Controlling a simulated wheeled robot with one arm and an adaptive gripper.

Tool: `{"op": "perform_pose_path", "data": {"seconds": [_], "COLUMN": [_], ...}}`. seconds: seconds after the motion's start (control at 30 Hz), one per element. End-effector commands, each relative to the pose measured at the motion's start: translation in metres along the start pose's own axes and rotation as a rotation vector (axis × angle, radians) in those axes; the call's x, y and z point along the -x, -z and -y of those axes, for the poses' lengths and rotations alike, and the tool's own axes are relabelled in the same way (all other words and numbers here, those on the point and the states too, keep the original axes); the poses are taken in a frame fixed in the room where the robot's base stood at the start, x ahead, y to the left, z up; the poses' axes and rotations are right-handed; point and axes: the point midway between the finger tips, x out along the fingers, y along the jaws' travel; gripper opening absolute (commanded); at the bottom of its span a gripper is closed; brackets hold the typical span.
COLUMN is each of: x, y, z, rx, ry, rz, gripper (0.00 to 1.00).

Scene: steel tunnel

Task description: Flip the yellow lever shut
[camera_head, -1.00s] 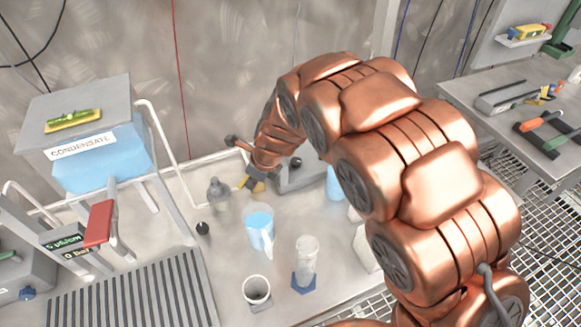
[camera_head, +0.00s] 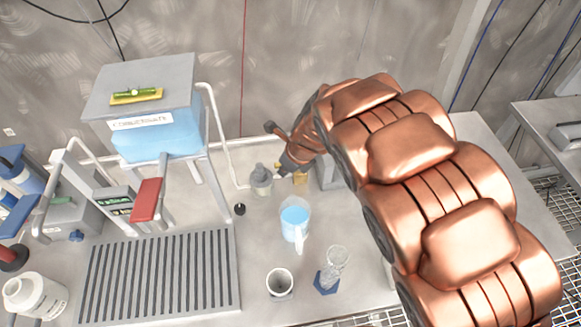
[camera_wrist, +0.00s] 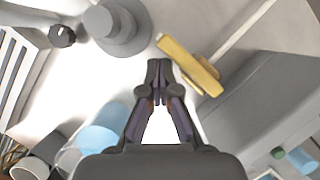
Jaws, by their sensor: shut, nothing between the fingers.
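The yellow lever (camera_wrist: 188,64) shows in the wrist view as a flat yellow bar, just ahead and to the right of my fingertips, near a grey box-shaped body. In the head view a small yellow piece (camera_head: 300,177) shows beside the end of my arm, partly hidden by it. My gripper (camera_wrist: 159,68) is shut and empty, with its tips close to the lever's left side; I cannot tell whether they touch it. In the head view my gripper (camera_head: 284,171) is small, pointing down and left between the grey round fitting and the yellow piece.
A grey round fitting (camera_wrist: 112,28) stands left of my fingertips, with a black knob (camera_wrist: 62,36) beyond it. A jug of blue liquid (camera_head: 295,222), a white cup (camera_head: 280,282) and a clear glass (camera_head: 334,262) stand in front. A condensate tank (camera_head: 160,135) stands left, above a slatted grate (camera_head: 160,275).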

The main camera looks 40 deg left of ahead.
Motion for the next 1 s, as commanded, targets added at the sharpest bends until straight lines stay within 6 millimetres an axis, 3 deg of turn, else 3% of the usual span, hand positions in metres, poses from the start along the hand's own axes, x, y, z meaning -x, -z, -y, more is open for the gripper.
{"op": "perform_pose_path", "data": {"seconds": [0.67,1.0], "x": [0.002,0.038], "y": [-0.003,-0.005], "z": [0.001,-0.003], "rx": [0.001,-0.003], "ry": [0.003,0.005], "rz": [0.004,0.003], "gripper": [0.00,0.00]}}
